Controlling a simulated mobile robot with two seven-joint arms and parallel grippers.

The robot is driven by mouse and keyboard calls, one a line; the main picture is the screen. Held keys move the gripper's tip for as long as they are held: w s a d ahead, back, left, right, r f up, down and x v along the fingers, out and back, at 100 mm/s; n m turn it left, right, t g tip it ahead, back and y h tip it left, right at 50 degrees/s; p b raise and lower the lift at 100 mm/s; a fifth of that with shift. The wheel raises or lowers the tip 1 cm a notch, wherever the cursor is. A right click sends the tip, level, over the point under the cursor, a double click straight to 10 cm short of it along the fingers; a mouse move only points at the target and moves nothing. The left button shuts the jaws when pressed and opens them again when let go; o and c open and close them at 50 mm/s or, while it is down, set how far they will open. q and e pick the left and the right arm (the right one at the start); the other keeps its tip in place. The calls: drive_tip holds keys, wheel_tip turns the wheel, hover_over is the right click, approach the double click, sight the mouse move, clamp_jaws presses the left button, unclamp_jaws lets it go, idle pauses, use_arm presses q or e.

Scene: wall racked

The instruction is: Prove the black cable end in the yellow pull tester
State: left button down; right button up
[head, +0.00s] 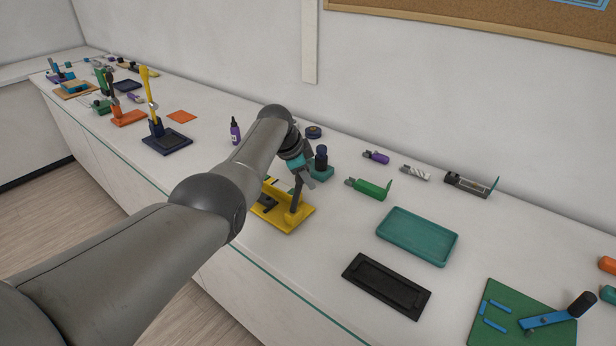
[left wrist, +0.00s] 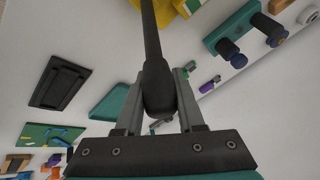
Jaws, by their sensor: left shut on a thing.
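The yellow pull tester (head: 293,223) stands on the bench beyond my left forearm, which covers part of it. A corner of its yellow body shows at the top of the left wrist view (left wrist: 184,7). My left gripper (head: 303,177) is above it, shut on the grip of its dark upright lever (head: 296,201). In the left wrist view the dark grip (left wrist: 159,92) sits between both fingers, and its rod runs up towards the yellow body. A dark piece (head: 266,203) lies on the tester's base; I cannot tell whether it is the black cable end. My right gripper is not in view.
A teal stand with a dark blue knob (head: 321,158) is close behind the gripper. A green tool (head: 370,189), teal tray (head: 420,236) and black tray (head: 387,286) lie to the right. A purple bottle (head: 235,131) stands to the left. Bare bench lies between tester and trays.

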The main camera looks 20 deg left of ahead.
use_arm(q)
drive_tip(key=shift+w+a+r, duration=0.1)
drive_tip(key=shift+a, duration=0.2)
drive_tip(key=c, duration=0.6)
unclamp_jaws()
drive_tip(key=shift+c, duration=0.2)
drive_tip(key=shift+o, duration=0.6)
drive_tip(key=shift+d, duration=0.15)
drive_tip(key=shift+p+v, duration=1)
drive_tip(key=shift+v, duration=0.3)
drive_tip(key=v, duration=1.2)
drive_tip(key=shift+r+p, duration=0.25)
drive_tip(key=shift+p, duration=0.05)
